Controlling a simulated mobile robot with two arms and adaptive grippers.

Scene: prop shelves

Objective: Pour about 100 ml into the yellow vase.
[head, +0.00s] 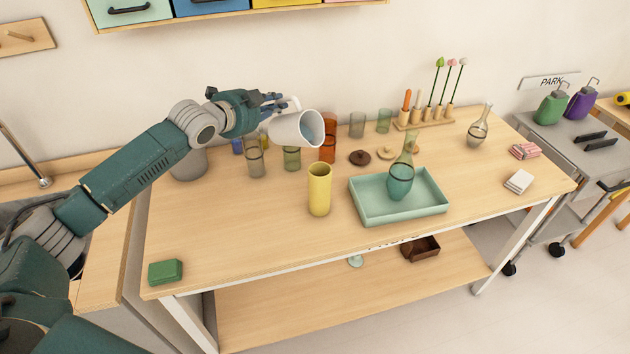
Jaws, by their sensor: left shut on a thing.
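The yellow vase (319,192) is a tall plain cylinder standing upright on the wooden table, left of the teal tray. My left gripper (277,106) is shut on a white jug (290,129) and holds it above the table. The jug lies well tilted, nearly on its side, with its mouth towards the right. It is above and behind the vase in the picture, apart from it. I see no stream between them, and the liquid levels inside the jug and vase cannot be made out. My right gripper is out of view.
Glass and coloured cups (255,160) stand behind the vase. The teal tray (372,212) holds a glass flask (400,182). A wooden rack (424,122) stands at the back. A green block (166,272) lies front left. The table's front left is mostly clear.

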